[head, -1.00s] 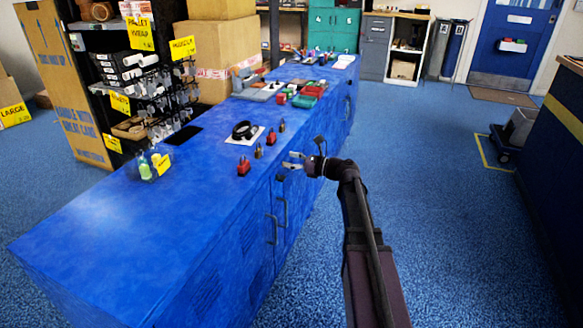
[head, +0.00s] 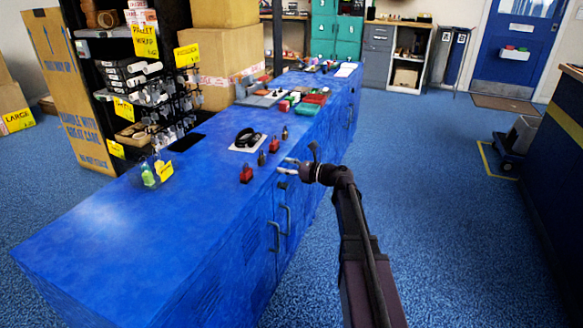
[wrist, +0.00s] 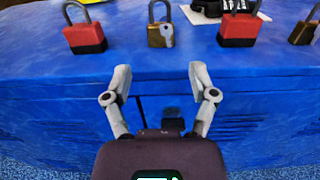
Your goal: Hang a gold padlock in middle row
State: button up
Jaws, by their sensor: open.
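Padlocks stand in a line near the counter's edge. A gold padlock with a silvery patch (wrist: 160,36) is straight ahead in the wrist view; it also shows in the head view (head: 261,158). A red padlock (wrist: 85,38) stands left of it and another red padlock (wrist: 238,30) right of it. A second brownish-gold padlock (wrist: 303,33) is at the wrist view's right edge. My gripper (wrist: 158,82) is open and empty, its fingers short of the gold padlock at the counter's front. A black rack with rows of hooks and hung goods (head: 160,100) stands behind the counter.
The blue counter (head: 130,235) has a clear near end. A white card with a black coil (head: 247,139) lies behind the padlocks. A clear holder with green items (head: 148,175) and a yellow tag stands left. Boxes and tools fill the far end.

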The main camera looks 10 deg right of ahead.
aim_at(263, 160)
jog(key=shift+x, duration=3.65)
jog(key=c, duration=0.9)
jog(key=shift+d+r+p, duration=0.2)
jog(key=shift+r+p, duration=0.8)
jog(key=shift+p, duration=0.05)
jog(key=shift+s+d, duration=0.1)
jog(key=v, duration=0.8)
jog(key=shift+s+d, duration=0.1)
